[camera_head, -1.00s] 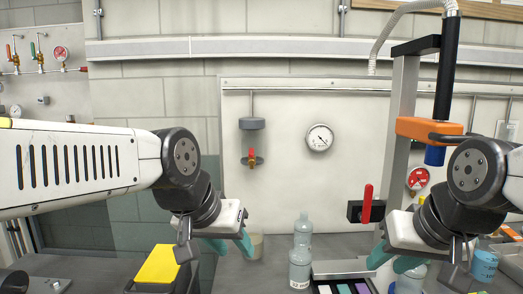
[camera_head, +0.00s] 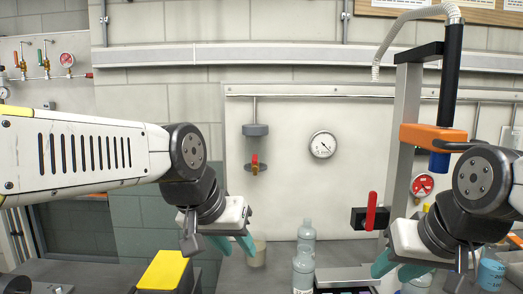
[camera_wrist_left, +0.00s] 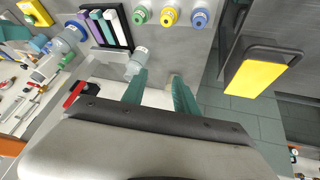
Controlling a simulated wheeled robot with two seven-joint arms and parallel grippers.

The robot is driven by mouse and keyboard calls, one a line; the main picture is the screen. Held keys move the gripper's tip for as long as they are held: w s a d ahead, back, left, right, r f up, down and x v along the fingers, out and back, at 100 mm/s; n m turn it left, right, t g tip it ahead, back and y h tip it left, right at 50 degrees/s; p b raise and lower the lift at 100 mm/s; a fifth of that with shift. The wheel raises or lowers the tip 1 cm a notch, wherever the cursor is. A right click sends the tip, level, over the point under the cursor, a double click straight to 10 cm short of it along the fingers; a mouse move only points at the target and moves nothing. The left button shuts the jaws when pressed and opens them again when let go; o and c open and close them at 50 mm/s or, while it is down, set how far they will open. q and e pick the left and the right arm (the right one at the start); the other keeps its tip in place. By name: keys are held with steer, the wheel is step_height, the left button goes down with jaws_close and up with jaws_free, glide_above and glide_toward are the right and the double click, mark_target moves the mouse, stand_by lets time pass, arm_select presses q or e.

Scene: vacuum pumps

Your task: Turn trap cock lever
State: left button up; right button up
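A red lever (camera_head: 371,211) stands upright, slightly tilted, on a black block (camera_head: 358,219) beside the grey post. A smaller red handle (camera_head: 254,161) sits on a valve under a grey fitting on the pale wall panel. I cannot tell which is the trap cock lever. My left gripper (camera_head: 233,245) is open and empty, below the small handle and left of the bottles; its teal fingers are apart in the left wrist view (camera_wrist_left: 158,78). A red lever (camera_wrist_left: 73,94) also shows there, left of the fingers. My right gripper (camera_head: 397,266) looks open, below the larger lever.
Clear bottles (camera_head: 303,270) stand on the bench between my grippers. A beige cup (camera_head: 257,254) is just behind my left gripper. A yellow-topped object (camera_head: 164,270) is at lower left. A round gauge (camera_head: 322,145) is on the panel. An orange clamp (camera_head: 433,136) is on the post.

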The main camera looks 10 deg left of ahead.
arm_select(q)
steer(key=w+r+n+g, duration=0.1)
steer(key=w+r, duration=0.7)
steer(key=r, duration=0.1)
steer(key=n+g+h, duration=0.2)
steer(key=g, duration=0.2)
glide_toward(254, 159)
steer(key=f, duration=0.1)
steer(key=shift+w+d+f, duration=0.1)
steer(key=shift+d+f, duration=0.1)
steer(key=shift+f, duration=0.1)
steer(key=shift+x, duration=4.45)
steer(key=shift+d, duration=0.15)
